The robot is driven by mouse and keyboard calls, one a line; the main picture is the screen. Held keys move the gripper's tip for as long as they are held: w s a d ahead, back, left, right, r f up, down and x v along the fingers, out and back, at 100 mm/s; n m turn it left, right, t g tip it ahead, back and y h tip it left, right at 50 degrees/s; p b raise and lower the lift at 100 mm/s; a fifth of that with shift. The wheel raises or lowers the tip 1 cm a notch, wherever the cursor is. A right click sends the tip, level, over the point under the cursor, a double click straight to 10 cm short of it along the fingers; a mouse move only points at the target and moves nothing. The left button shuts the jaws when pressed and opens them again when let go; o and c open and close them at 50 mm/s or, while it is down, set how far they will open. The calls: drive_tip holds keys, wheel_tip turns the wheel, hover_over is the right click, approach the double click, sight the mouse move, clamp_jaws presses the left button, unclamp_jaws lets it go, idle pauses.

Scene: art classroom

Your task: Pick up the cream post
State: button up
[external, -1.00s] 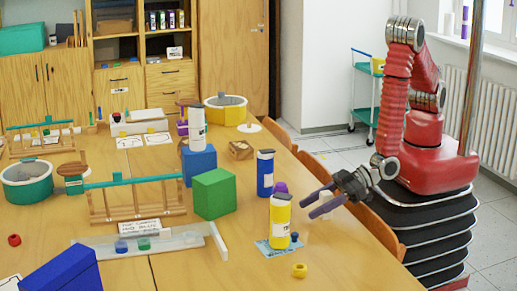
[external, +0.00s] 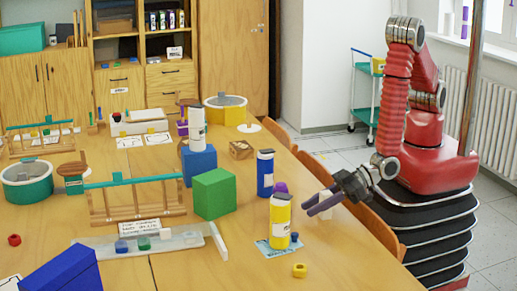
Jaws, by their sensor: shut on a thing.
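My gripper (external: 312,206) is at the right side of the table, just right of the yellow bottle. Its dark fingers are shut on a small pale piece, the cream post (external: 326,213), which shows only in part between and below them. The fingers hide the rest of it, and I cannot tell whether its lower end touches the table.
A yellow bottle (external: 280,222) stands on a light blue card close to the fingertips. A purple piece, a blue bottle (external: 265,173) and a green cube (external: 214,193) are beyond it. A yellow nut (external: 299,270) lies in front. Chairs line the table's right edge.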

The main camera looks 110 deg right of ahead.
clamp_jaws()
wheel_tip(320, 180, up, 10)
idle(0.7)
idle(0.5)
